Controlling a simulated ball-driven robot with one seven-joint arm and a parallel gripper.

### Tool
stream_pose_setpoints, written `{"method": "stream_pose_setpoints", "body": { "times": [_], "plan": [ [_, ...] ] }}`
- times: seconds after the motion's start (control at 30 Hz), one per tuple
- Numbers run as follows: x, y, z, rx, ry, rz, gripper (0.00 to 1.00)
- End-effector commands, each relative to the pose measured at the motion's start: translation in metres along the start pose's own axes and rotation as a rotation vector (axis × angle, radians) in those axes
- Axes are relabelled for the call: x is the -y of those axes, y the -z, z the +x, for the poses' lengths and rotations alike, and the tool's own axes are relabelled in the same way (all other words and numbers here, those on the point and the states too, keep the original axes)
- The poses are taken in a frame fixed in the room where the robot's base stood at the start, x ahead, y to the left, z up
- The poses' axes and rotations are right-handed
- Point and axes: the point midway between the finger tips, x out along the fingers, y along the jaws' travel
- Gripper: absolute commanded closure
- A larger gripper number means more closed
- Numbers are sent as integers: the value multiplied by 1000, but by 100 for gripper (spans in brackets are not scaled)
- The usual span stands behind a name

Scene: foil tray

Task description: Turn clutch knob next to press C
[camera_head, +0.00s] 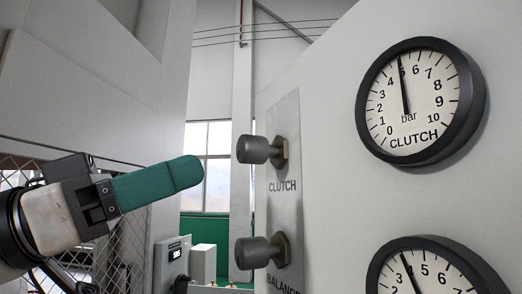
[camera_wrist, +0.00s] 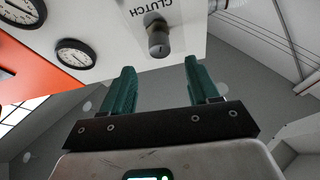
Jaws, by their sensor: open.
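The clutch knob (camera_head: 254,149) is a dark grey cylinder on a brass-coloured nut, sticking out of a plate marked CLUTCH. In the wrist view the knob (camera_wrist: 159,43) lies beyond the fingertips, between them in the picture, near the upside-down label. My gripper (camera_head: 190,172) has green fingers and is left of the knob, apart from it. In the wrist view my gripper (camera_wrist: 160,64) is open with nothing between its fingers. The clutch gauge (camera_head: 412,102) right of the knob has its needle just below 5 bar. No press letter is readable.
A similar balance knob (camera_head: 256,252) sits below the clutch knob. A second gauge (camera_head: 430,272) is partly cut off at lower right. A wire mesh fence (camera_head: 135,230) and a grey box with a display (camera_head: 172,262) stand behind my gripper. The gap between fingers and clutch knob looks clear.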

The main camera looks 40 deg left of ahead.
Motion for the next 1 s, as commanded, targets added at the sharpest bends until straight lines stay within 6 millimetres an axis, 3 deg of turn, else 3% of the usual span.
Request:
{"method": "stream_pose_setpoints", "body": {
  "times": [0.3, 0.5, 0.93, 1.0],
  "plan": [
    [0, 2, 60, 2, -2, -3, 40],
    [0, 0, 84, 2, -1, -3, 40],
    [0, -2, 93, 2, 0, -3, 40],
    [0, -2, 93, 2, 0, -3, 45]
  ]
}}
